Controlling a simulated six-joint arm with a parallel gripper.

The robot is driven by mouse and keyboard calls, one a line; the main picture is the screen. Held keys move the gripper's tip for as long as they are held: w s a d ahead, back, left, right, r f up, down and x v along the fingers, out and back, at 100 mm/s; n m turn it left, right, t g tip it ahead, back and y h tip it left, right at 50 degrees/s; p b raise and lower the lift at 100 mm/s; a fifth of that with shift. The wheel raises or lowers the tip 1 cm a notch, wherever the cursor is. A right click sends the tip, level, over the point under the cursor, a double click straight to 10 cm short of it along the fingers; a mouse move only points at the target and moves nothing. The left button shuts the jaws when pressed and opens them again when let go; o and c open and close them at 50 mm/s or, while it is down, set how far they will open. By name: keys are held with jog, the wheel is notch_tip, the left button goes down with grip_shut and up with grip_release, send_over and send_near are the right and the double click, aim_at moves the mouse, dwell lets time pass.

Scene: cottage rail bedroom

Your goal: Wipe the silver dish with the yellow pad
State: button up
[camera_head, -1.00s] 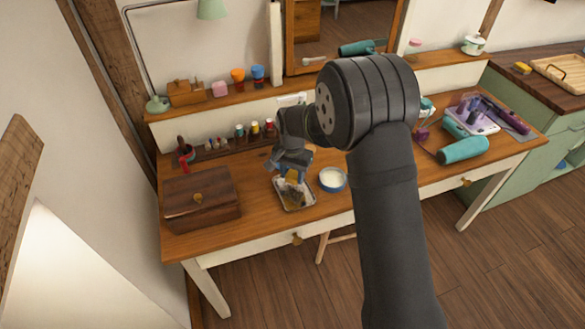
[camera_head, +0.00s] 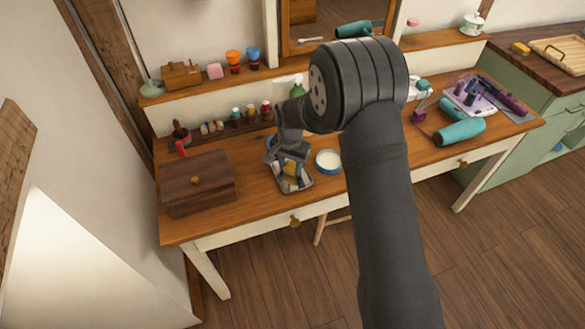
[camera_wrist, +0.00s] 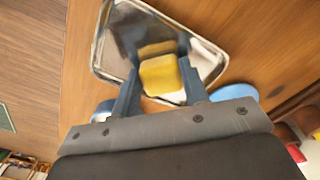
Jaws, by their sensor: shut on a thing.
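The silver dish (camera_head: 304,183) is a shallow, shiny rectangular tray on the wooden dressing table, right of the brown box. It also shows in the wrist view (camera_wrist: 106,62), where its surface looks mostly bright and reflective. My gripper (camera_head: 289,169) points down over the dish. Its two blue-grey fingers are shut on the yellow pad (camera_wrist: 160,75), which has a pale layer at one edge. The pad (camera_head: 290,169) is over the dish's inside and is mirrored in the metal. I cannot tell whether it touches the surface.
A blue-rimmed round tub (camera_head: 329,161) stands close to the right of the dish. A brown wooden box (camera_head: 197,183) is to the left. A teal hair dryer (camera_head: 460,131) lies further right. Small bottles (camera_head: 250,112) stand behind. The tabletop in front of the dish is clear.

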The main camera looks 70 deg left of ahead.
jog(key=shift+a, duration=0.45)
jog(key=shift+r, duration=4)
jog(key=w+d+f+m, duration=0.1)
jog(key=w+d, duration=0.4)
jog(key=w, duration=0.4)
jog(key=w+d+f+m, duration=0.1)
jog(key=w+d, duration=0.3)
jog(key=w, duration=0.6)
jog(key=w+d+f+m, duration=0.1)
jog(key=w+d, duration=0.4)
jog(key=w, duration=0.4)
jog(key=w+d+f+m, duration=0.3)
jog(key=w+d, duration=1.1)
jog(key=d, duration=0.4)
jog(key=w+d+f+m, duration=0.1)
jog(key=d, duration=1.3)
jog(key=w+d+f+m, duration=0.1)
jog(key=w+d+m, duration=0.1)
jog(key=d, duration=1.3)
jog(key=shift+w+d+f, duration=0.15)
jog(key=shift+w+d, duration=0.05)
jog(key=shift+d, duration=0.05)
